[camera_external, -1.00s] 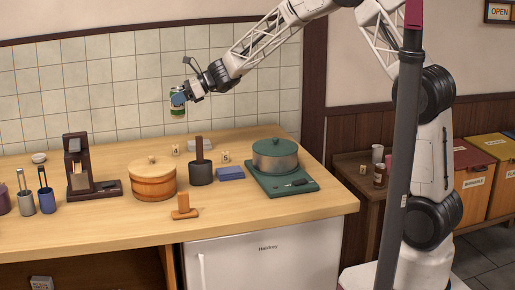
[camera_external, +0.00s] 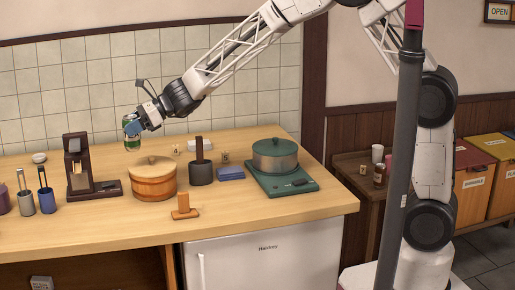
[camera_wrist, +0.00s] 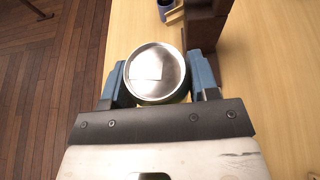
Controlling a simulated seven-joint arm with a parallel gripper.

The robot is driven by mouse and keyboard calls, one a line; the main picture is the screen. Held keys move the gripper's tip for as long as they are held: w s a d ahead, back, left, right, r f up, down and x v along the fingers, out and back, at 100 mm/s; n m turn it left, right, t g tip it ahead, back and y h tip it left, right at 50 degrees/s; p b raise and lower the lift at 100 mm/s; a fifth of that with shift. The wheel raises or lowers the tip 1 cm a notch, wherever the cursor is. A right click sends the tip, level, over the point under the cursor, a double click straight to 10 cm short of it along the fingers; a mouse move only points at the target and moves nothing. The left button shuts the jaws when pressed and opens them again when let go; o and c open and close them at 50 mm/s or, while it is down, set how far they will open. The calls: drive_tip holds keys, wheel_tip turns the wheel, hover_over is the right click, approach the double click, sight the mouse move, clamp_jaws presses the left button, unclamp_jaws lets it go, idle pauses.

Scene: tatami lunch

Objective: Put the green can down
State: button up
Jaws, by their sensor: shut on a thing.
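The green can (camera_external: 132,143) is held upright by my gripper (camera_external: 135,129). In the external view it appears above the back left part of the counter, between a dark brown stand and a round wooden tub. In the wrist view the can's silver top (camera_wrist: 157,72), with a pale square on it, sits between the two blue fingers, which are shut on its sides. The can's green side is mostly hidden there. The can appears clear of the wooden counter (camera_external: 110,226), though its exact height is hard to tell.
The dark brown stand (camera_external: 76,160) is left of the can; the lidded wooden tub (camera_external: 153,185) is to its right. A dark pot (camera_external: 201,173), blue block (camera_external: 231,173) and green-lidded pot (camera_external: 275,160) stand further right.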

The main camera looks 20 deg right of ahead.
drive_tip(key=s+a+n+g, duration=0.1)
drive_tip(key=s+a, duration=0.2)
drive_tip(key=s, duration=0.4)
drive_tip(key=s+a, duration=0.3)
drive_tip(key=s, duration=0.5)
wheel_tip(320, 180, down, 11)
drive_tip(key=w, duration=0.1)
drive_tip(key=shift+f, duration=0.2)
drive_tip(key=shift+a, duration=0.1)
drive_tip(key=w+a, duration=0.3)
drive_tip(key=a, duration=0.4)
drive_tip(key=w+a+f, duration=0.1)
drive_tip(key=w+a, duration=0.3)
drive_tip(key=a, duration=0.3)
drive_tip(key=shift+f, duration=0.25)
drive_tip(key=shift+f, duration=1.75)
drive_tip(key=shift+f, duration=0.1)
